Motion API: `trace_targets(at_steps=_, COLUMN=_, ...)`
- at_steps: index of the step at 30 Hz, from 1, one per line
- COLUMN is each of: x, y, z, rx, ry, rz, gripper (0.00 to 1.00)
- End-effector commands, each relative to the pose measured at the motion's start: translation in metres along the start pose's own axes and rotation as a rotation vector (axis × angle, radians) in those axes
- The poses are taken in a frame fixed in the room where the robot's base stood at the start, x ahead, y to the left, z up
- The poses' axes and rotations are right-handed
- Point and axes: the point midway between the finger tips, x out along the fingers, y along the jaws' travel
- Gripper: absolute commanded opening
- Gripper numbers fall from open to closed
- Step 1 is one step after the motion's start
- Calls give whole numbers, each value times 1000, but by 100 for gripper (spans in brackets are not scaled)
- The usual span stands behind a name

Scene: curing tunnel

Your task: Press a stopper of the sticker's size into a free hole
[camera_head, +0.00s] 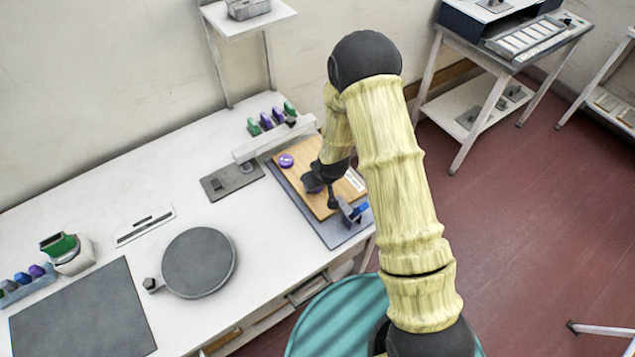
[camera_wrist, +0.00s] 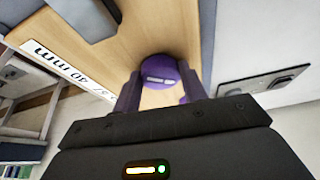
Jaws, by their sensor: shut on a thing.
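A light wooden board (camera_head: 300,195) lies on a grey base at the bench's right end; it fills the middle of the wrist view (camera_wrist: 190,30). A white sticker (camera_head: 355,180) on it shows upside down in the wrist view (camera_wrist: 65,72) and seems to read 40 mm, partly hidden. A purple stopper (camera_head: 286,160) sits at the board's upper left. My gripper (camera_head: 315,186) is over the board, shut on another purple stopper (camera_wrist: 160,72), which has a small pale label on top. Its underside is hidden, so I cannot tell whether it touches a hole.
A rack holds green and purple stoppers (camera_head: 272,120) behind the board. A blue-handled clamp (camera_head: 358,210) is at the board's front right corner. A grey metal plate (camera_head: 232,181) lies left of the board, and a round grey disc (camera_head: 198,262) stands further left.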

Motion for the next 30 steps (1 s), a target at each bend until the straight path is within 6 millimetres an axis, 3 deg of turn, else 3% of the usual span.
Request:
trace_targets(at_steps=14, x=3, y=0, z=1, rx=0, ry=0, rz=0, gripper=20)
trace_targets(at_steps=15, x=3, y=0, z=1, rx=0, ry=0, rz=0, gripper=50)
trace_targets(at_steps=18, x=3, y=0, z=1, rx=0, ry=0, rz=0, gripper=67)
trace_targets(at_steps=24, x=3, y=0, z=1, rx=0, ry=0, rz=0, gripper=67)
trace_targets(at_steps=27, x=3, y=0, z=1, rx=0, ry=0, rz=0, gripper=86)
trace_targets(at_steps=30, x=3, y=0, z=1, rx=0, ry=0, rz=0, gripper=86)
